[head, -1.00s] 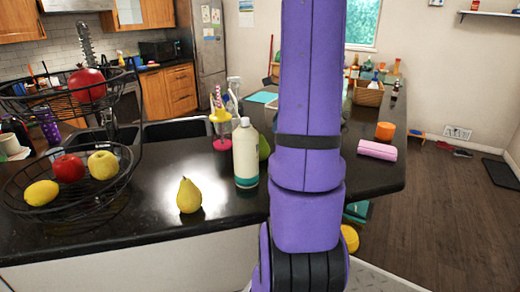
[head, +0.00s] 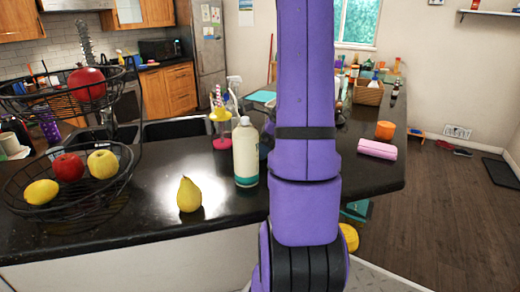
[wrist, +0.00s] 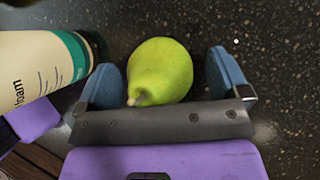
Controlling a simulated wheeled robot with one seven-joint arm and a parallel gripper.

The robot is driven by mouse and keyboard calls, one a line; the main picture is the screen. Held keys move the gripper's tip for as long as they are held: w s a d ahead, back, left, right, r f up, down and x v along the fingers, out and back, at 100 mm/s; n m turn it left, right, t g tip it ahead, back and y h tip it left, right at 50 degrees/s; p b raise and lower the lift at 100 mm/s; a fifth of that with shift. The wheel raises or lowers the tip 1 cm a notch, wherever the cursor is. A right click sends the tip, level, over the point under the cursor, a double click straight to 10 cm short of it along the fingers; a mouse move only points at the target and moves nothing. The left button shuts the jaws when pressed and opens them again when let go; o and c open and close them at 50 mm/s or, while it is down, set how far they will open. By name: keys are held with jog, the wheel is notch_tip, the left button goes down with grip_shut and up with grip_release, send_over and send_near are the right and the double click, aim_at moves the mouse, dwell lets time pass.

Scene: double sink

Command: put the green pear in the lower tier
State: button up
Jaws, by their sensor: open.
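The green pear (wrist: 162,72) lies on the dark counter in the wrist view, between the two blue fingers of my gripper (wrist: 162,60). The jaws are open on either side of it, with a narrow gap at the right finger. In the head view my purple arm hides the pear and the gripper. The lower tier (head: 95,207) of the black wire basket stands at the left in the head view. It holds a lemon (head: 41,192), a red apple (head: 67,167) and a yellow apple (head: 102,163).
A white bottle (head: 246,152) stands left of my arm; in the wrist view it is close beside the left finger. A yellow pear (head: 189,195) stands between bottle and basket. The upper tier (head: 50,105) holds a red fruit (head: 87,84). A pink roll (head: 377,149) lies right.

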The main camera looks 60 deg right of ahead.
jog(key=c, duration=1.1)
jog(key=shift+c, duration=0.2)
jog(key=shift+r, duration=0.9)
jog(key=shift+s+a+r, duration=0.15)
jog(key=shift+r, duration=0.35)
jog(key=shift+s+a+r, duration=0.1)
jog(key=shift+s+r, duration=0.05)
jog(key=shift+r, duration=0.35)
jog(key=s+a, duration=0.3)
jog(key=s, duration=0.1)
jog(key=s+a+r, duration=0.1)
jog(key=s+a, duration=0.2)
jog(key=s, duration=0.1)
jog(key=s+a, duration=0.3)
jog(key=s, duration=0.1)
jog(key=shift+s+a+r, duration=0.1)
jog(key=shift+r, duration=0.05)
